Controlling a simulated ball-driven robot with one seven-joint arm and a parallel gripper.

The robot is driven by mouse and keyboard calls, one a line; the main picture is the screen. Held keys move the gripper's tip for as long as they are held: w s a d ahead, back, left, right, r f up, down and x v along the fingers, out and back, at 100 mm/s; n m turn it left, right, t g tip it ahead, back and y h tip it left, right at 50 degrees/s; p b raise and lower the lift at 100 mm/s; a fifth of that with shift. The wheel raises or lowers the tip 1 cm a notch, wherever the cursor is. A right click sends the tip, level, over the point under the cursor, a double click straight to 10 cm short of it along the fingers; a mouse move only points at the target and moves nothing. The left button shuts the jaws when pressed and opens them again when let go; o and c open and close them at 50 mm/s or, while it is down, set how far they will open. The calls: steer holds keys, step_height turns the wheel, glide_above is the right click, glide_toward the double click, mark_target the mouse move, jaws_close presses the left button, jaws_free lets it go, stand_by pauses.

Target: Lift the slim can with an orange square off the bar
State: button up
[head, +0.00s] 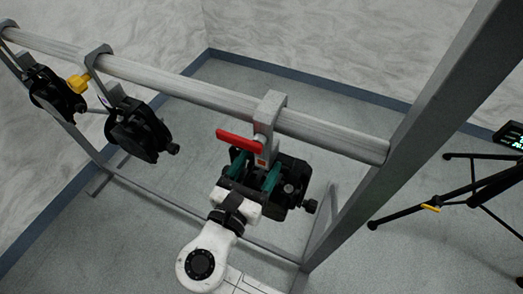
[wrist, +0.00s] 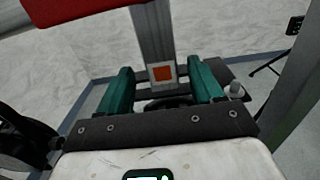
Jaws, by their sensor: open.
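The can with the orange square (head: 290,186) is black and hangs from the bar (head: 190,88) by a grey hook clamp (head: 271,105) with a red lever (head: 237,142). The orange square (wrist: 162,73) sits on the grey hanger stem (wrist: 153,38) in the wrist view. My gripper (head: 254,173) is open at the hanger, its green fingers one on each side of the stem, with gaps visible in the wrist view (wrist: 162,82). My gripper and wrist hide part of the can's body.
Two other black cans, one at far left (head: 55,93) and one nearer (head: 138,128), hang left along the bar; a yellow lever (head: 78,83) shows between them. A grey upright post (head: 415,110) stands close on the right. A black tripod (head: 465,190) stands beyond it.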

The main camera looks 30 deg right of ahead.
steer(key=shift+x, duration=2.6)
steer(key=shift+s+d+f, duration=0.1)
steer(key=shift+s+f, duration=0.05)
jaws_close()
steer(key=shift+p, duration=0.3)
